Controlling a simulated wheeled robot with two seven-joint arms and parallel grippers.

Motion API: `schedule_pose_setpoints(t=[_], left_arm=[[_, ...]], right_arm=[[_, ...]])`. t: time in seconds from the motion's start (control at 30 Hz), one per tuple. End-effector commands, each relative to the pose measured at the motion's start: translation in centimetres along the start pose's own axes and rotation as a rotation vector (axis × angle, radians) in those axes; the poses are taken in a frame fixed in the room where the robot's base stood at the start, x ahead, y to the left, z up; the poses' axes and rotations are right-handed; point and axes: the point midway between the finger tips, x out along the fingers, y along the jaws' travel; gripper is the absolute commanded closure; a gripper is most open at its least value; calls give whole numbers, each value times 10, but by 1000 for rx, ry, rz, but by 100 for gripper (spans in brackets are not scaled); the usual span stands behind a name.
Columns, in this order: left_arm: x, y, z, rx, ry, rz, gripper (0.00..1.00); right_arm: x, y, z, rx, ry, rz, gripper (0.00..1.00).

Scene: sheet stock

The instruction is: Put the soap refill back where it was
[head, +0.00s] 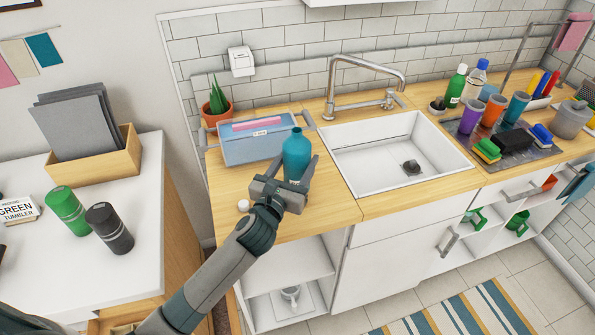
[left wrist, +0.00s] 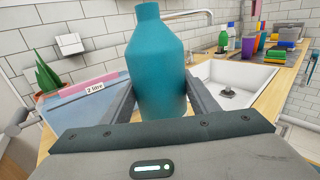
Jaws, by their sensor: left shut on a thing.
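The soap refill looks to be the teal bottle (head: 296,155), upright over the wooden counter left of the sink. My left gripper (head: 297,178) is shut on its lower body, and the bottle also shows between the fingers in the left wrist view (left wrist: 160,70). I cannot tell whether its base touches the counter. A small white cap-like thing (head: 243,206) lies on the counter left of the gripper. My right gripper is not in view.
A blue-grey lidded box (head: 252,146) and a potted plant (head: 217,108) stand behind the bottle. The white sink (head: 350,160) is to the right. Cups, sponges and bottles crowd the far right counter. A white table (head: 140,250) with two tumblers is at left.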

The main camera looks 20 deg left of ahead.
Motion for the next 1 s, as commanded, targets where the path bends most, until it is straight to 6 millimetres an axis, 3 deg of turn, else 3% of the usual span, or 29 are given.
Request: schedule_pose_setpoints(t=[0.43,0.87,0.9,0.93,1.0], left_arm=[[0,-1,-39,-2,2,0,70],[0,-1,-44,0,0,-1,70],[0,-1,-42,0,0,-1,36],[0,-1,-42,0,0,-1,29],[0,-1,-42,0,0,-1,27]], right_arm=[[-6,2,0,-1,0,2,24],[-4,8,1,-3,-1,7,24],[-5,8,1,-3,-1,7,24],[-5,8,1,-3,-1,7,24],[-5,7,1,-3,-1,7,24]])
